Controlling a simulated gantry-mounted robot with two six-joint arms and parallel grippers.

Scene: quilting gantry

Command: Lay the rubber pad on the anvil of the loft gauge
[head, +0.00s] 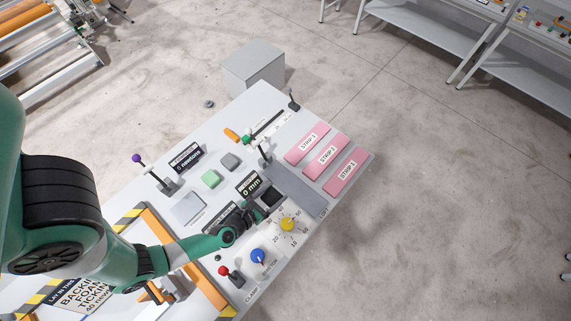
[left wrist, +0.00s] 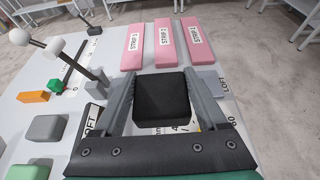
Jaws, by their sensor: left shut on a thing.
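The rubber pad is a black square block (left wrist: 161,97), held between the two fingers of my left gripper (left wrist: 160,100) in the left wrist view. In the head view the dark pad (head: 271,196) shows at the tip of my left gripper (head: 262,203). The gripper is over the table beside the "0 mm" display (head: 250,185). A long grey plate (head: 300,190) lies just beyond the pad, near a LOFT label; I cannot tell whether it is the anvil of the loft gauge. What lies directly under the pad is hidden. My right gripper is not in view.
Pink strips (head: 327,155) lie at the table's far right. A green block (head: 211,178), a grey block (head: 230,160) and an orange piece (head: 231,134) stand left of the gauge. A yellow knob (head: 288,224), a blue knob (head: 258,257) and upright levers (head: 265,150) are nearby.

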